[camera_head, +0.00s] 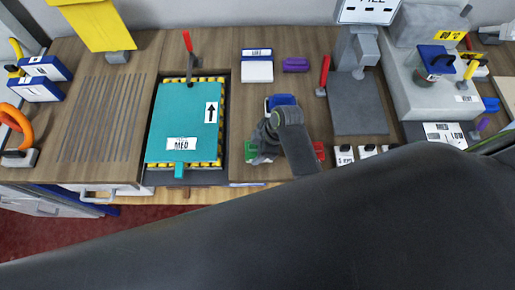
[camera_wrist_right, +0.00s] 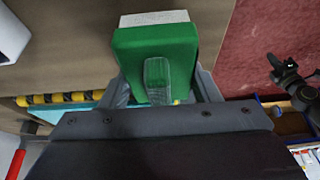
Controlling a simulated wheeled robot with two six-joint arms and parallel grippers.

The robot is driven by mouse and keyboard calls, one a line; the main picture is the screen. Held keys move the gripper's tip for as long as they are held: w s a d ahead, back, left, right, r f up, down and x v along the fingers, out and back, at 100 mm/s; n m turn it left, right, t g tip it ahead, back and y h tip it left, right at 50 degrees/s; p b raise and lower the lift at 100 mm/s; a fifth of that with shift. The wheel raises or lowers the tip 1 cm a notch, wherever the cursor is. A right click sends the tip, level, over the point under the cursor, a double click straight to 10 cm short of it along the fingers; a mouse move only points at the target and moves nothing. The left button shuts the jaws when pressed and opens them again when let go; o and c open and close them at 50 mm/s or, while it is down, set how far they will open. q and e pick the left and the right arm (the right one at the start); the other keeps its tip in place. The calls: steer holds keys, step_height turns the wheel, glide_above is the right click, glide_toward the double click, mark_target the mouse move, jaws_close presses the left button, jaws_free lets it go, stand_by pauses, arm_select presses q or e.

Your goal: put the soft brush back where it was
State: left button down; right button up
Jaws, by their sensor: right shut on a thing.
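My right gripper (camera_head: 266,143) is at the front edge of the bench, right of the teal board. In the right wrist view its fingers (camera_wrist_right: 160,85) close around a green block (camera_wrist_right: 155,48) with a white strip along its far side, which looks like the soft brush. In the head view only part of this green thing (camera_head: 251,152) shows beside the fingers; the rest is hidden. I cannot tell whether it touches the bench. A dark gripper, seemingly my left one (camera_wrist_right: 288,82), is small over the red floor in the right wrist view.
A red block (camera_head: 319,150) is just right of my gripper, and a blue one (camera_head: 282,100) behind it. The teal board (camera_head: 184,122) lies in a yellow-and-black edged frame at left. A grey pad (camera_head: 357,105) lies at right, with small white labelled blocks (camera_head: 368,151) before it.

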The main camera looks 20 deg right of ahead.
steer(key=shift+w+f, duration=0.1)
steer(key=shift+f, duration=0.7)
steer(key=o, duration=1.1)
steer(key=shift+f, duration=0.1)
steer(key=shift+r, duration=0.2)
steer(key=shift+d+r, duration=0.1)
steer(key=shift+r, duration=0.05)
steer(key=b+v, duration=0.1)
steer(key=v, duration=1)
steer(key=shift+r, duration=0.3)
